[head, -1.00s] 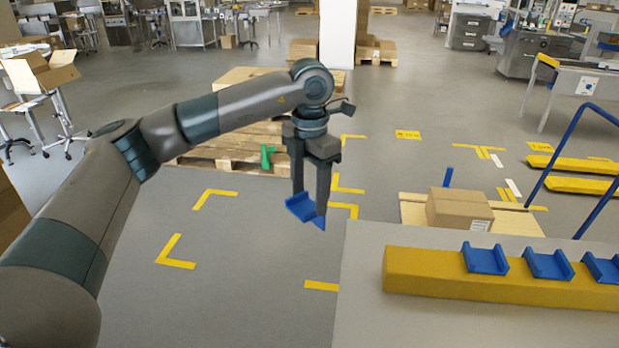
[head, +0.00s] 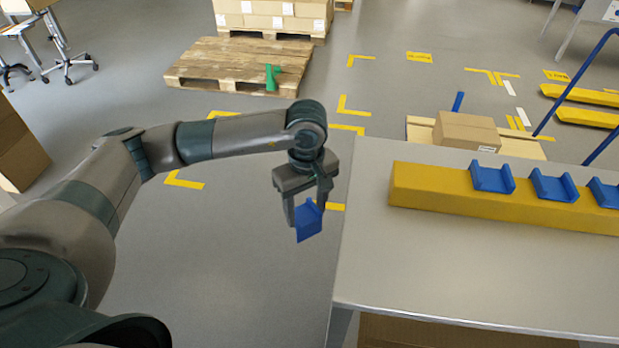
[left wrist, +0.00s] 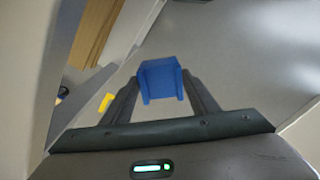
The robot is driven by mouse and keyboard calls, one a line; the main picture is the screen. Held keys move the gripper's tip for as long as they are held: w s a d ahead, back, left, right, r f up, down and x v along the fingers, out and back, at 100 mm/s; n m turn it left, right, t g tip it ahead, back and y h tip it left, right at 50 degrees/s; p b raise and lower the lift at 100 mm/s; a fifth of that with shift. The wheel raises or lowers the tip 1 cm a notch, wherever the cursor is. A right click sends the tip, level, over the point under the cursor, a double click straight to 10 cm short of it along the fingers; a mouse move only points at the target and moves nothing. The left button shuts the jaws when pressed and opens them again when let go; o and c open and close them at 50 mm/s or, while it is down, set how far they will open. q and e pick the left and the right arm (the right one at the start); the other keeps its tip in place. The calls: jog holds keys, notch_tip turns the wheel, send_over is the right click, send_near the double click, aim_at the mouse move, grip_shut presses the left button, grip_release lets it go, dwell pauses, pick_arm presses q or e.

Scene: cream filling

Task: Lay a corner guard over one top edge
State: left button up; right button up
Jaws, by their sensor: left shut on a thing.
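My left gripper (head: 306,212) is shut on a blue corner guard (head: 309,226), an angled piece, and holds it in the air left of the grey table. The guard also shows between the fingers in the left wrist view (left wrist: 161,78). More blue corner guards (head: 492,178) (head: 553,186) (head: 604,193) sit in a row on a yellow bar on the table. My right gripper is not in view.
The grey table (head: 450,270) fills the right, with the yellow bar (head: 430,187) on it. A brown carton (head: 466,131) sits on a cart behind it. A green tool-like object (head: 272,77) is by the pallet's front. Open floor with yellow markings lies between table and pallet.

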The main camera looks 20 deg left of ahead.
pick_arm(q)
jog(key=s+d+f+m, duration=0.2)
jog(key=s+f+m, duration=0.5)
jog(key=s+m, duration=0.2)
jog(key=shift+s+d+m, duration=0.15)
jog(key=shift+s+m, duration=0.1)
jog(key=shift+m, duration=0.85)
